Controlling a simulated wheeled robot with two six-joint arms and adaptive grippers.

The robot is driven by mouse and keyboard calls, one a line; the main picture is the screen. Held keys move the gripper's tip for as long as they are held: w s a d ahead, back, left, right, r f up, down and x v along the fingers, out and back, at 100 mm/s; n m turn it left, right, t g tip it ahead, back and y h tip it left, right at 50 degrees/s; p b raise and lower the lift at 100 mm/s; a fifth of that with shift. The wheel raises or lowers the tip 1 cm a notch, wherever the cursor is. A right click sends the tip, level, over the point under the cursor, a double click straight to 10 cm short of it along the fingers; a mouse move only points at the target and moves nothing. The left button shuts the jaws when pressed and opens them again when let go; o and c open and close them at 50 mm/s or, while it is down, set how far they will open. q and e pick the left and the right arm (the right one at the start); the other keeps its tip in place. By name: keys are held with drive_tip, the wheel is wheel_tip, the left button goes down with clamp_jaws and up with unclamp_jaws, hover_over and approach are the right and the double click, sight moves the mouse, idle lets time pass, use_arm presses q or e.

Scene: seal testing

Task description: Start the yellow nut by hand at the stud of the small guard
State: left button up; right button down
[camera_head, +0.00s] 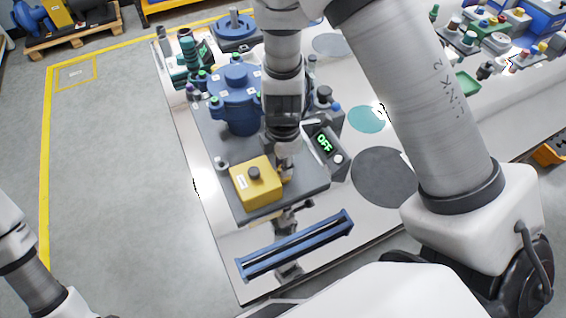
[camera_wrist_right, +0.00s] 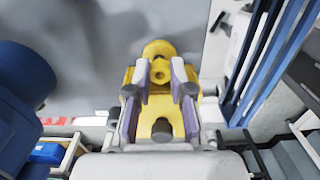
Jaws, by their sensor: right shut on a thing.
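The small guard (camera_head: 257,187) is a yellow box with a black knob on top, near the front edge of the dark plate (camera_head: 300,184). My right gripper (camera_head: 286,176) points down from above at the guard's right side. In the right wrist view, its two fingers (camera_wrist_right: 159,80) with purple pads are shut on a small yellow part with a round hole, which looks like the yellow nut (camera_wrist_right: 158,74). More yellow shows around it, and I cannot tell where the nut ends. The stud is hidden, so contact with it cannot be told.
A large blue housing (camera_head: 237,112) stands behind the guard. A blue rail (camera_head: 295,246) lies in front. A dark disc (camera_head: 383,177) and a teal disc (camera_head: 367,121) lie flat on the right.

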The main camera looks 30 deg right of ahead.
drive_tip(key=shift+f+b, duration=0.4)
drive_tip(key=shift+b, duration=0.15)
idle(0.5)
idle(1.1)
drive_tip(key=shift+s, duration=0.1)
drive_tip(key=m, duration=0.2)
drive_tip(key=shift+m, duration=1.1)
drive_tip(key=shift+s+m, duration=0.1)
drive_tip(key=shift+m, duration=0.2)
drive_tip(key=m+p, duration=0.1)
drive_tip(key=m, duration=0.2)
drive_tip(key=shift+f, duration=0.1)
